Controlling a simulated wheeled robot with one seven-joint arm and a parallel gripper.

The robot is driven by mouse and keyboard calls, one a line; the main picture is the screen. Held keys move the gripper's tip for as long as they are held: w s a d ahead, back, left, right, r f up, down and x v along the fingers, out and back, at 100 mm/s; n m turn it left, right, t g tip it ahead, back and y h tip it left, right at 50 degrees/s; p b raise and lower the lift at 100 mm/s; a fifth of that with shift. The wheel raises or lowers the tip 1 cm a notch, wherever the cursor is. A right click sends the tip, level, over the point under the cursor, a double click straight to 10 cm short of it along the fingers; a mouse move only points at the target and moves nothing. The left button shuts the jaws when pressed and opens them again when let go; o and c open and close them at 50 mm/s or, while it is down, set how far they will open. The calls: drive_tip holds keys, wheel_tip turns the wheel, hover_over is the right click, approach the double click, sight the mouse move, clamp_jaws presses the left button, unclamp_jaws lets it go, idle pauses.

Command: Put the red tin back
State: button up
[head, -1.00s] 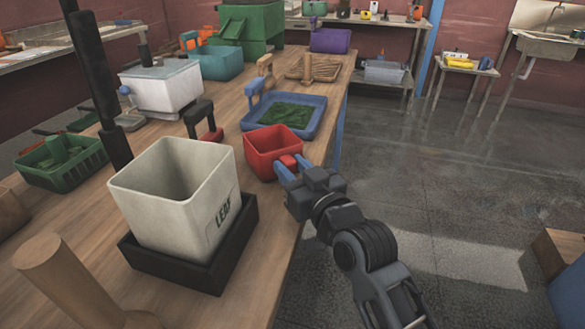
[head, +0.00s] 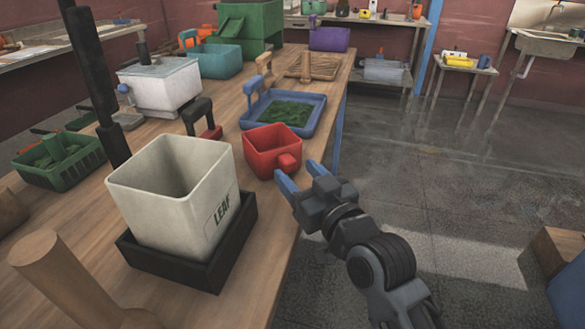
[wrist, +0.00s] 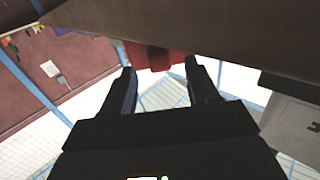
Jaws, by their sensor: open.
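The red tin (head: 268,150) is an open square box with a stubby red handle on its near right side. It stands upright on the wooden bench close to the right edge, between the white LEAF bin and the blue tray. My gripper (head: 297,178) is beside the tin's handle, just off the bench edge, with blue fingers apart and nothing between them. In the wrist view my gripper (wrist: 163,85) is open and a red part of the tin (wrist: 153,58) shows ahead beyond the fingers.
The white LEAF bin (head: 165,205) sits in a black base (head: 240,238) at the near left. A blue tray (head: 318,113) of green leaf lies behind the tin. A black-handled red tool (head: 203,118) stands left of it. Open floor (head: 450,190) lies right of the bench (head: 265,300).

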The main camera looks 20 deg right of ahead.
drive_tip(key=s+d+b, duration=0.1)
drive_tip(key=s, duration=0.7)
drive_tip(key=shift+s+d, duration=0.15)
drive_tip(key=shift+s, duration=0.15)
drive_tip(key=s+d+f+m+g+h, duration=0.1)
drive_tip(key=s+f, duration=0.3)
drive_tip(key=s, duration=0.4)
drive_tip(key=s+d+f+m+g+h, duration=0.15)
drive_tip(key=s+f, duration=0.25)
drive_tip(key=s, duration=0.5)
drive_tip(key=f+v, duration=0.2)
drive_tip(key=v, duration=1.5)
drive_tip(key=shift+s+f+n, duration=0.25)
drive_tip(key=shift+s+n, duration=0.05)
drive_tip(key=shift+n, duration=0.15)
drive_tip(key=shift+g, duration=0.25)
drive_tip(key=shift+r+p, duration=0.6)
drive_tip(key=shift+p, duration=0.05)
